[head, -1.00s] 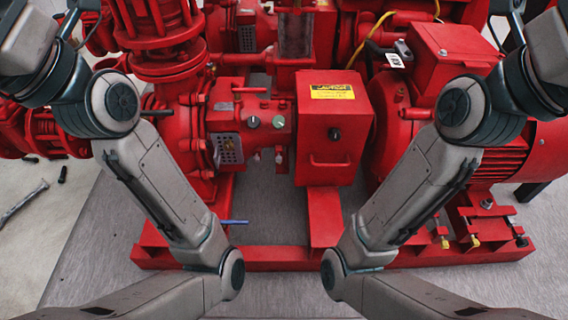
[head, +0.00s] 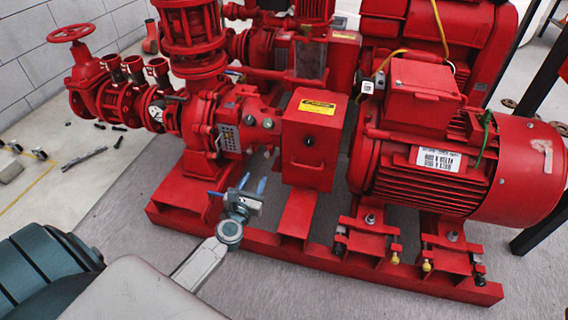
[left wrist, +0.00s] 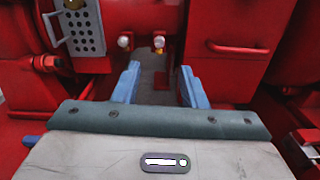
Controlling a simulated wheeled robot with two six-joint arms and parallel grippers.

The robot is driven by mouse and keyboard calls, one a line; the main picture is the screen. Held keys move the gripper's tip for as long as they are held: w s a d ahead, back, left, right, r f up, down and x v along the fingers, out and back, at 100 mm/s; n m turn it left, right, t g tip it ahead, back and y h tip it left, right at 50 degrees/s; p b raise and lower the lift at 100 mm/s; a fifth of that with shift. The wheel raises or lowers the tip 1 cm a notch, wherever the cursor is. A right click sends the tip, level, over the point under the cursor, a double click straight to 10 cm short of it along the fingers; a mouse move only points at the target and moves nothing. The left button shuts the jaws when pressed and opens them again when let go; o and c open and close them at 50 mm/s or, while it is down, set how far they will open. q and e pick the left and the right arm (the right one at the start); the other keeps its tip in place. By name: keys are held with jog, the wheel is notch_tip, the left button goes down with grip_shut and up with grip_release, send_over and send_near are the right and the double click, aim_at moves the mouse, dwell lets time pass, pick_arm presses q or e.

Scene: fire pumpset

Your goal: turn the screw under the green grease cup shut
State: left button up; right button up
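My left gripper (head: 253,184) is below and in front of the housing. Its blue fingers (left wrist: 160,84) are apart with nothing between them, pointing toward the space below the right screw. My right gripper is out of view.
The red box with a yellow label (head: 308,140) stands right of the housing. The red base frame (head: 265,245) runs below. The large motor (head: 500,170) fills the right side.

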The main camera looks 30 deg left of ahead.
aim_at(266, 155)
pick_arm(q)
jog(key=b+x, duration=0.1)
jog(key=x, duration=0.9)
jog(key=shift+w+a, duration=0.2)
jog(key=shift+w, duration=0.1)
jog(key=shift+c, duration=0.5)
grip_shut()
